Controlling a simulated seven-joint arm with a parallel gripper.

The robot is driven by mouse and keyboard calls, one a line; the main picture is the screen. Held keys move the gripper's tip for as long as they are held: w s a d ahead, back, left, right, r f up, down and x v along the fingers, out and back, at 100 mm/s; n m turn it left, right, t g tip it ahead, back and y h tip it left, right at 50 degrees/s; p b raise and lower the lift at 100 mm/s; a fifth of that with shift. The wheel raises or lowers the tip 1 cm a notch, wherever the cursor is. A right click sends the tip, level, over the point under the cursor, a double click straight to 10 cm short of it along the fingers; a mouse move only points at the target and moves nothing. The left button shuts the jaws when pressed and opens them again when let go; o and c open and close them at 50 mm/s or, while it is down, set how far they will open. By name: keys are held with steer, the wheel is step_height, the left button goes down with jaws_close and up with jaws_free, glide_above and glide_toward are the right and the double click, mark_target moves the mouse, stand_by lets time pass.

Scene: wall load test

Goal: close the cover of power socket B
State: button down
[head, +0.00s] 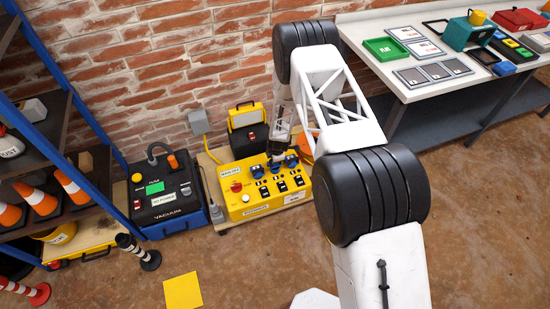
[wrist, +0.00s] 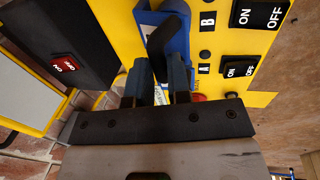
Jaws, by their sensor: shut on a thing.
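The yellow power box (head: 236,206) stands against the brick wall, with a row of blue sockets (head: 258,171) and black switches below them. In the wrist view, a blue socket housing (wrist: 181,44) is beside the label B (wrist: 208,20). A slim black piece (wrist: 160,38) stands in front of it. My gripper (wrist: 160,72) is shut on the black piece, its fingers close to the box face near labels A and B. Whether this piece is the cover itself, I cannot tell. In the head view my gripper (head: 277,152) is over the sockets, partly hiding them.
The black vacuum unit (head: 160,205) stands left of the box. A black and yellow case (head: 248,118) is behind it. ON/OFF switches (wrist: 238,69) sit beside the sockets. A shelf with cones is at far left; a workbench (head: 400,92) is at right. The front floor is mostly clear.

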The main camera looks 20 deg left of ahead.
mark_target(276, 166)
stand_by(0.3)
steer(key=c, duration=1.1)
jaws_free()
steer(key=shift+r, duration=0.15)
steer(key=v, duration=0.7)
steer(key=shift+r, duration=0.25)
steer(key=shift+s, duration=0.1)
